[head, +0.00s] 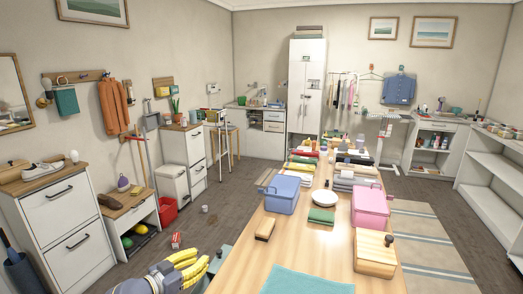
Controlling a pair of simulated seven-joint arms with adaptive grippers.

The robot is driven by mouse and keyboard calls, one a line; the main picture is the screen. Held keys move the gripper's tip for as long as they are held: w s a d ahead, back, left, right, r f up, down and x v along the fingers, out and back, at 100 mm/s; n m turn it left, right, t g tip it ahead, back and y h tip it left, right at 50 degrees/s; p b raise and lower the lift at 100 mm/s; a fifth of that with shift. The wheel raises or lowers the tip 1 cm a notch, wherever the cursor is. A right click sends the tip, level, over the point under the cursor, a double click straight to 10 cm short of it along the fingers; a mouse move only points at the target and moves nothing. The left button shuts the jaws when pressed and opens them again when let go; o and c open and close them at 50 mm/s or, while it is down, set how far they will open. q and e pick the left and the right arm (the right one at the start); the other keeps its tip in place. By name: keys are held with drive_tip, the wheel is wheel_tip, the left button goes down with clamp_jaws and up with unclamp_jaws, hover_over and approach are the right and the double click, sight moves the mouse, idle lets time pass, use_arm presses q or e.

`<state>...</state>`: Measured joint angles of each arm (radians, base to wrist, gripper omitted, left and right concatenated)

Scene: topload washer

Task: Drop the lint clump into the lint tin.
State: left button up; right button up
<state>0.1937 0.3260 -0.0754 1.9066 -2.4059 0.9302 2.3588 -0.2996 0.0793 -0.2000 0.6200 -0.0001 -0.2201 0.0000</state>
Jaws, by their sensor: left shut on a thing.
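My left gripper (196,268), with yellow fingers, is at the bottom edge, left of the wooden table. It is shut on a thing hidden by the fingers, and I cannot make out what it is. I cannot pick out the lint clump. A small grey object (204,209) on the floor beyond the gripper is too small to tell whether it is the lint tin. My right gripper is not in view.
The long wooden table (300,255) holds a blue bin (281,195), a pink bin (371,207), a wooden box (375,256) and a teal cloth (305,281). A red and white box (176,240) and a red bucket (167,212) stand on the floor.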

use_arm(q)
drive_tip(key=shift+f, duration=2.3)
drive_tip(key=o, duration=0.8)
drive_tip(key=shift+v, duration=6)
